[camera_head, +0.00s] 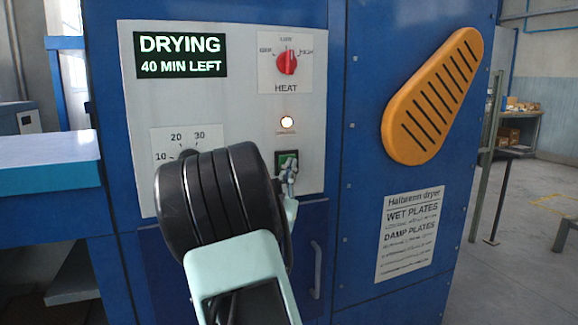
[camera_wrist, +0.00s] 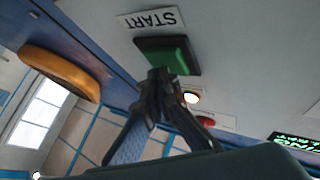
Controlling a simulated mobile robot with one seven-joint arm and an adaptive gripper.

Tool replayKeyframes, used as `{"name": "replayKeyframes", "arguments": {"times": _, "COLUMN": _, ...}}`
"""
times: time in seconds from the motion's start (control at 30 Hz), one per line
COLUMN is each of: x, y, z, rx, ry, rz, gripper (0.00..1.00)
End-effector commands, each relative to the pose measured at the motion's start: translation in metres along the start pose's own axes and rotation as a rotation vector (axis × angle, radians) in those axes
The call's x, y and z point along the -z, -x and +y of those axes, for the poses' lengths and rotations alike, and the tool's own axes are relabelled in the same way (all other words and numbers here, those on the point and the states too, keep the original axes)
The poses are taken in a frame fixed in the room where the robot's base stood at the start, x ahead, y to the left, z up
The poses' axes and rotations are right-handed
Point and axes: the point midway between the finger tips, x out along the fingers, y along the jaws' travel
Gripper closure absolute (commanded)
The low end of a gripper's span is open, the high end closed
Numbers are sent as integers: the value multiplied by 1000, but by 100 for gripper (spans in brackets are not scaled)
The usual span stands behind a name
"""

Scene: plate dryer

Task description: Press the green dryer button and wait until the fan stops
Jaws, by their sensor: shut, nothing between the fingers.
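The green button (camera_head: 282,158) is on the pale panel of the blue dryer (camera_head: 345,225), partly hidden by my gripper (camera_head: 290,177). In the wrist view, the green button (camera_wrist: 168,54) sits beside an upside-down START label (camera_wrist: 152,18). My gripper (camera_wrist: 158,76) is shut and empty, its fingertips overlapping the button's lower edge in that view. I cannot tell whether they touch it. The display (camera_head: 180,55) reads DRYING, 40 MIN LEFT. The small lamp (camera_head: 287,122) above the button is lit. The fan is not seen.
A red heat knob (camera_head: 287,62) is above the lamp. My arm covers much of the timer dial (camera_head: 188,154). A slotted yellow cover (camera_head: 435,97) and an instruction sign (camera_head: 409,235) are on the dryer's right part. A handle (camera_head: 316,270) is below the panel. Open floor lies at right.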

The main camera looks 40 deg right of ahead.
Motion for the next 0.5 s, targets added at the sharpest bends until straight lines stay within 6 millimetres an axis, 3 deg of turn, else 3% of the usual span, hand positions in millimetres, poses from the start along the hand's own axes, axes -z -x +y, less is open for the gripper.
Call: {"name": "replayKeyframes", "arguments": {"times": 0.5, "x": 6, "y": 11, "z": 8, "rx": 0, "ry": 0, "rz": 0, "gripper": 100}}
